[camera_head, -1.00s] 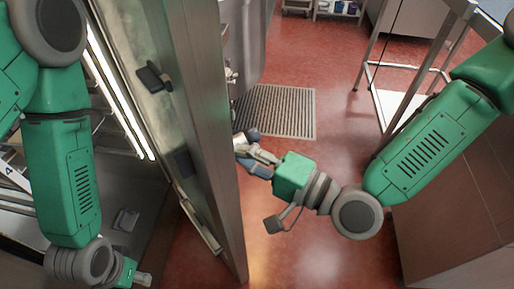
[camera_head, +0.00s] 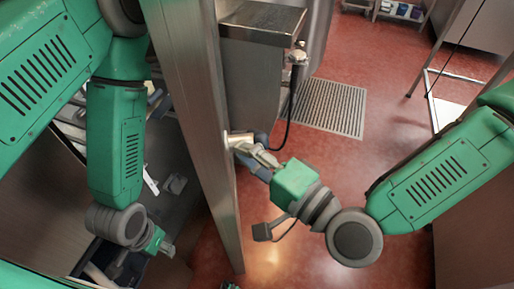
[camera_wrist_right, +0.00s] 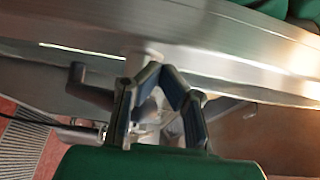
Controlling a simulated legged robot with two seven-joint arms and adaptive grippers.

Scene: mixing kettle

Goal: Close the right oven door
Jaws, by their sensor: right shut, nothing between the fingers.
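The metal oven door (camera_head: 196,120) stands open, seen nearly edge-on in the head view, running from top middle down to bottom centre. In the right wrist view its steel face (camera_wrist_right: 230,45) spans the top. My right gripper (camera_head: 246,146) is at the door's right-hand side, its fingers shut and empty, close against a short metal fitting (camera_head: 236,139). Its fingertips (camera_wrist_right: 165,75) show in the right wrist view by the door; exact contact is unclear. My left gripper (camera_head: 164,248) hangs left of the door, in front of the oven interior; its fingers are too small to read.
A metal shelf or counter (camera_head: 262,22) with a hose stands behind the door. A grey floor grate (camera_head: 332,107) lies on the red floor. A metal frame stand (camera_head: 450,60) is at the right. Open floor (camera_head: 300,255) lies right of the door.

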